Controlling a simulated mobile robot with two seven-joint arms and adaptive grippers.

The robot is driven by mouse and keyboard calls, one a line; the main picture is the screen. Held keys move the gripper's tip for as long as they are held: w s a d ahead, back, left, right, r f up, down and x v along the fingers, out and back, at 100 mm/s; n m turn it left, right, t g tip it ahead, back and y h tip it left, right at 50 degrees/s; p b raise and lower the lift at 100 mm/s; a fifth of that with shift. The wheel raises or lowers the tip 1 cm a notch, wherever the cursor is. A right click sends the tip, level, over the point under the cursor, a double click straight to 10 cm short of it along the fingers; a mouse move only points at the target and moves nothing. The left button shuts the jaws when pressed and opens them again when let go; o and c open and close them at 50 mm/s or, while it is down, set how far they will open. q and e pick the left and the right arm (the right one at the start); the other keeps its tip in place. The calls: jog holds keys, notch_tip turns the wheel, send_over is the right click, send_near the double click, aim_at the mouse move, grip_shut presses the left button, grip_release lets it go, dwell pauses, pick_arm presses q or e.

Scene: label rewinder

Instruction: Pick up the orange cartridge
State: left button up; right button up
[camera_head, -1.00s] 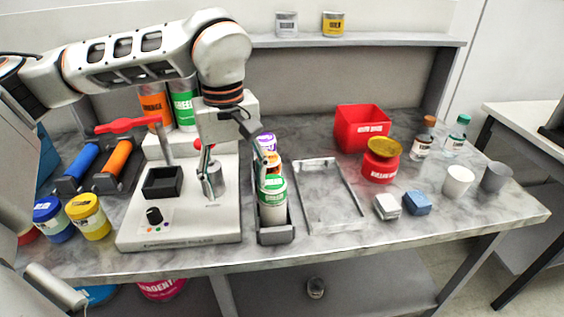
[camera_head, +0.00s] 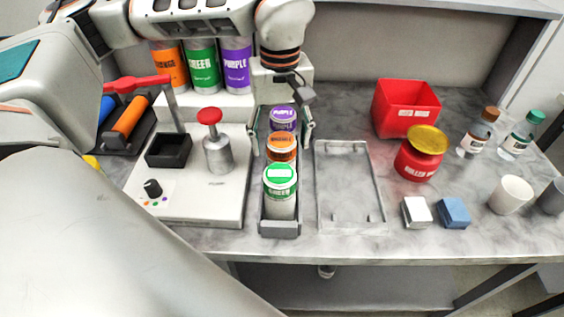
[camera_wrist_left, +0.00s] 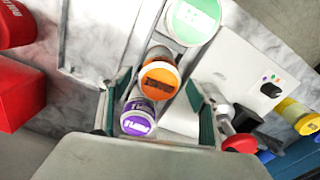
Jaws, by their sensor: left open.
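The orange cartridge (camera_head: 282,146), a jar with an orange lid, stands upright in a narrow grey rack (camera_head: 280,229). It is between the purple cartridge (camera_head: 283,117) behind it and the green cartridge (camera_head: 280,188) in front. My left gripper (camera_head: 282,141) is open above the rack, with one finger on each side of the row. In the left wrist view the orange lid (camera_wrist_left: 160,79) lies between the open fingers (camera_wrist_left: 161,97), near their tips. The purple lid (camera_wrist_left: 138,117) sits closer to the palm. I see no grip on any cartridge. My right gripper is not in view.
Left of the rack stands a white machine (camera_head: 205,205) with a red-topped post (camera_head: 212,137). Large orange, green and purple cylinders (camera_head: 203,66) stand behind it. Right of the rack lie an empty grey tray (camera_head: 346,185), a red bin (camera_head: 404,108) and a red jar (camera_head: 418,160).

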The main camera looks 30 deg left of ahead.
pick_arm(q)
jog(key=shift+f, duration=1.85)
jog(key=c, duration=1.4)
jog(key=shift+d, duration=0.1)
jog(key=shift+w+r, duration=0.1)
jog(key=shift+r, duration=0.05)
